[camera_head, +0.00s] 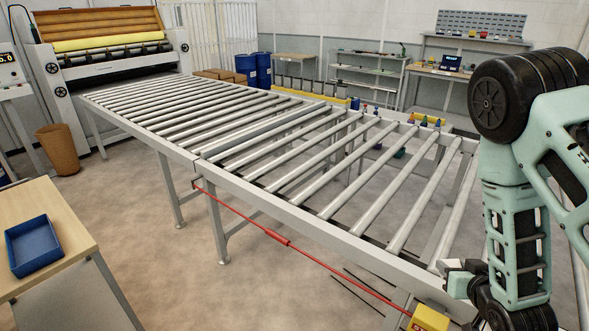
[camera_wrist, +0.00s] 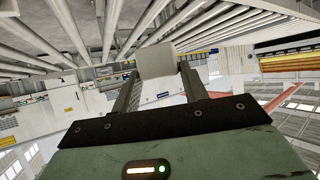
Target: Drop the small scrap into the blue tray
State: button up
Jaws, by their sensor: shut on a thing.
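The blue tray (camera_head: 35,262) sits on a wooden-topped table at the lower left of the head view. Its visible inside looks empty. My gripper (camera_head: 461,274) is at the right of the head view, beside the near right end of the roller conveyor and far from the tray. In the wrist view my gripper (camera_wrist: 158,75) is shut on a small pale grey scrap (camera_wrist: 157,61), held between the fingertips. The scrap's far side is hidden. The tray does not show in the wrist view.
The long roller conveyor (camera_head: 215,158) runs across the middle. A red bar (camera_head: 277,237) runs along its near side to a yellow box (camera_head: 430,318). The wooden table (camera_head: 68,217) stands at left, a brown bin (camera_head: 58,150) behind it. Open floor lies between table and conveyor.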

aim_at(42, 244)
jog(key=i+j+u, duration=0.25)
jog(key=j+u, duration=0.15)
jog(key=i+j+u, duration=0.25)
jog(key=u, duration=0.15)
jog(key=i+j+u, duration=0.45)
jog(key=i+u, duration=0.2)
jog(key=u, duration=0.2)
jog(key=i+l+u, duration=0.2)
jog(key=i+u, duration=0.25)
jog(key=i+l+u, duration=0.2)
jog(key=u, duration=0.3)
jog(key=i+l+u, duration=0.25)
jog(key=l+u, duration=0.2)
jog(key=i+l+u, duration=0.15)
jog(key=l+u, duration=0.3)
